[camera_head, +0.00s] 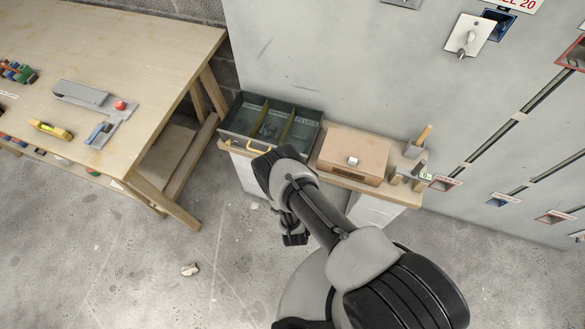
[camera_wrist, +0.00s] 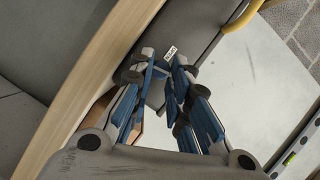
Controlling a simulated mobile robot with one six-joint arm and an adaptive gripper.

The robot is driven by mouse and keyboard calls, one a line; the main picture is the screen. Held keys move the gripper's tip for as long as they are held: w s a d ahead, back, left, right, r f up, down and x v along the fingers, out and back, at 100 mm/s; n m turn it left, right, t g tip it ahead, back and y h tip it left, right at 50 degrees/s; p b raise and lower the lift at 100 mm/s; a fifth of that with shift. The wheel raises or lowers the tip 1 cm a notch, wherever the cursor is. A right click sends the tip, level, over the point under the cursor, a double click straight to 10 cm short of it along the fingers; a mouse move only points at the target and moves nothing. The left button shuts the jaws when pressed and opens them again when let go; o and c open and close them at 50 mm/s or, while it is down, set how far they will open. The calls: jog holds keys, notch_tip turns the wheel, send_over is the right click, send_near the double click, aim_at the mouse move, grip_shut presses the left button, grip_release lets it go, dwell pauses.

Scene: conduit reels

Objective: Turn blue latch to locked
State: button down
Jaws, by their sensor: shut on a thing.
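I cannot tell for certain which thing is the blue latch. On the wall at the upper right of the head view, a pale plate with a silver handle (camera_head: 468,38) sits beside a blue-framed opening (camera_head: 499,20). No lock mark on it is readable. In the wrist view my gripper (camera_wrist: 162,70) has its blue-padded fingers close together. A small grey thing (camera_wrist: 157,92) shows between them, mostly hidden by the fingers. A small white label (camera_wrist: 170,52) lies just beyond the tips. In the head view my arm hides most of the gripper, low in front of the cabinet.
A dark divided tray (camera_head: 232,123) and a wooden box (camera_head: 354,155) stand on the low cabinet. A yellow handle (camera_head: 258,146) shows at the tray. The workbench (camera_head: 160,50) holds a grey fixture (camera_head: 85,95) and a yellow level (camera_head: 50,130). Open floor lies between bench and cabinet.

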jog(key=shift+f+m+t, duration=0.1)
jog(key=shift+m+t, duration=0.3)
jog(key=shift+m, duration=0.6)
jog(key=c, duration=1.5)
grip_release()
jog(key=s, duration=0.7)
jog(key=shift+s+d+r, duration=0.2)
jog(key=shift+s+r, duration=0.05)
jog(key=shift+r, duration=0.05)
